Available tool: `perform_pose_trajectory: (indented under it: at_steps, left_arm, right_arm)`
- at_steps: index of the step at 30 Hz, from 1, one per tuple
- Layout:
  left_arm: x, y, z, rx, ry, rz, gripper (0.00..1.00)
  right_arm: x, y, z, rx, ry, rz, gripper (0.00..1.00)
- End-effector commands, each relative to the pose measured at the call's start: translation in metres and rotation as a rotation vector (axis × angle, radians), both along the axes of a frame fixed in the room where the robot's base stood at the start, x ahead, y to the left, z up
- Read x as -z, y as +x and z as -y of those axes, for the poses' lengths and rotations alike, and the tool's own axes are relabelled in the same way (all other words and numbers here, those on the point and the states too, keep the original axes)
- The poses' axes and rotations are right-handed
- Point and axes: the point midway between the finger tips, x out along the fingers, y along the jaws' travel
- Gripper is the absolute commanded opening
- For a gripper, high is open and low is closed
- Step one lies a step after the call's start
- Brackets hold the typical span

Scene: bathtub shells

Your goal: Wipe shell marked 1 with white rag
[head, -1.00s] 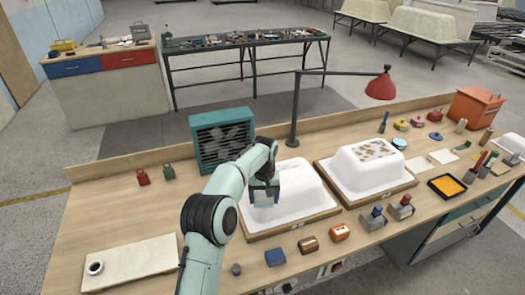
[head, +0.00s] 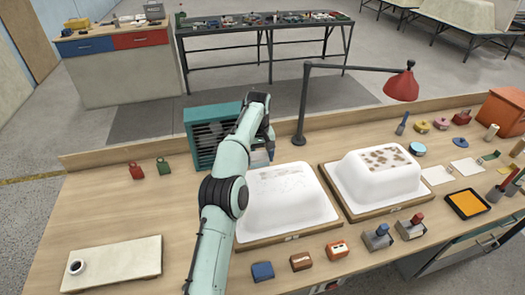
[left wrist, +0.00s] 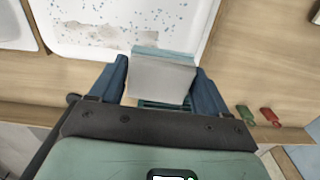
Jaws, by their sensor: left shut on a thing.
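A white shell (head: 285,205) on a wooden base stands at the middle of the bench, with faint grey marks on its top. In the left wrist view this shell (left wrist: 90,22) shows small bluish specks and a brownish patch. A second white shell (head: 375,180) with brown spots stands to its right. I cannot read a number on either. My left gripper (head: 262,152) is at the back left edge of the first shell. It is shut on a pale grey-white block-like thing (left wrist: 162,80) with a teal edge; I cannot tell whether this is the rag. My right gripper is not in view.
A green fan heater (head: 205,140) stands close behind my left gripper. A red lamp (head: 401,86) reaches over the back. Small red and green weights (head: 136,171), a board (head: 115,263), several small blocks and an orange tray (head: 467,204) lie around. The bench's left middle is clear.

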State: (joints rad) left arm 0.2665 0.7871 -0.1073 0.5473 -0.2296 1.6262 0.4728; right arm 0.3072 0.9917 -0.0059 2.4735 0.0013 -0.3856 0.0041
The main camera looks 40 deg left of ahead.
Motion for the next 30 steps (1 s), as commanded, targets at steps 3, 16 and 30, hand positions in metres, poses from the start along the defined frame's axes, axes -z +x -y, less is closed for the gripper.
perform_pose_trajectory:
  at_steps: [3, 16, 30]
  left_arm:
    - [0.012, -0.001, 0.000, 0.000, -0.002, -0.001, 0.48]
    - [0.046, 0.000, 0.000, 0.000, 0.000, 0.001, 0.48]
    - [0.048, 0.000, 0.000, 0.001, -0.001, 0.002, 0.48]
  right_arm:
    - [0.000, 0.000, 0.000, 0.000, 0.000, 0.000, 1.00]
    - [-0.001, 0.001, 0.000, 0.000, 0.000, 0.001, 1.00]
    - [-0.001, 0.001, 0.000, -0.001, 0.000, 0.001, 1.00]
